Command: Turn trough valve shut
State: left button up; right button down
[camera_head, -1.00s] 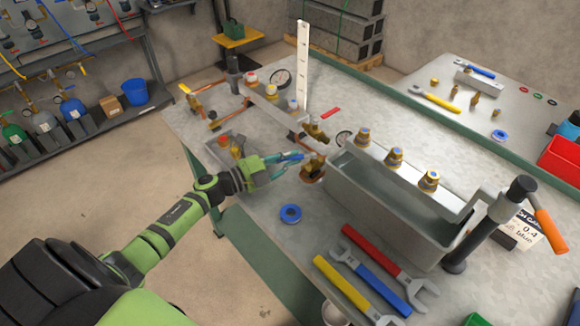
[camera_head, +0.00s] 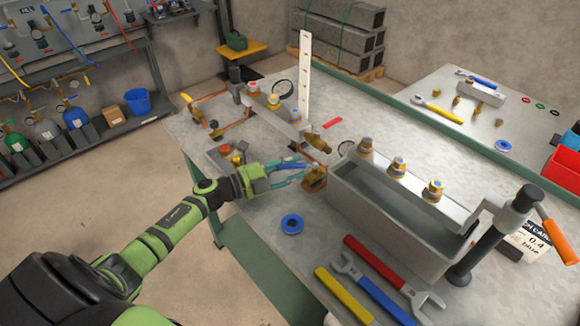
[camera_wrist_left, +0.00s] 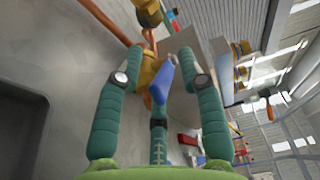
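The trough valve (camera_head: 315,179) is a brass body with a blue lever (camera_head: 292,165), beside the left end of the grey trough (camera_head: 392,228). In the left wrist view the brass body (camera_wrist_left: 151,70) is ahead and the blue lever (camera_wrist_left: 162,80) points back between my fingers. My left gripper (camera_head: 303,172) has teal fingers around the lever; it also shows in the left wrist view (camera_wrist_left: 158,82). Its fingers are spread, with gaps on both sides of the lever. Contact with the third, middle finger cannot be told. My right gripper is not in view.
A blue tape roll (camera_head: 292,224) lies in front of the gripper. Red (camera_head: 378,264), blue (camera_head: 372,292) and yellow (camera_head: 343,295) wrenches lie before the trough. A white upright ruler (camera_head: 305,75) and copper pipework stand behind. Several brass fittings top the trough's rear ledge.

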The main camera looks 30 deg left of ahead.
pick_arm(q)
jog(key=shift+s, duration=0.1)
jog(key=v, duration=1.1)
jog(key=shift+s+a, duration=0.25)
jog(key=shift+s, duration=0.1)
